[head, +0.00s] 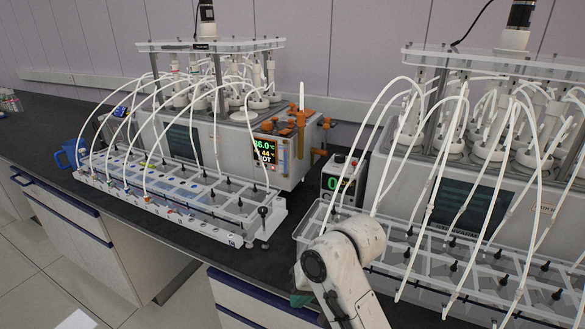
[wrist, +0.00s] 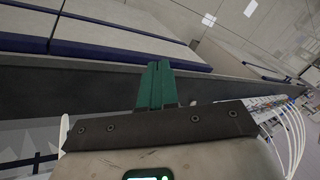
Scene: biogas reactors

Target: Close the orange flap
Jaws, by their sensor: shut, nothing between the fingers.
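Several orange parts (head: 300,121) sit on the top right end of the left reactor in the head view. One stands upright with a thin white piece above it. They are too small to tell which is the flap or how far it stands open. My gripper's green fingers (wrist: 157,84) are together and empty in the wrist view, by the dark bench edge and the blue-edged drawers. In the head view my arm is at the bottom, and only a bit of green at its left side shows. My gripper is low and apart from the orange parts.
White racks with looping tubes stand before the left reactor (head: 180,207) and the right reactor. A small box with a green display (head: 340,180) stands between them. A blue jug (head: 70,153) is at the left. The dark bench's front strip (head: 228,259) is clear.

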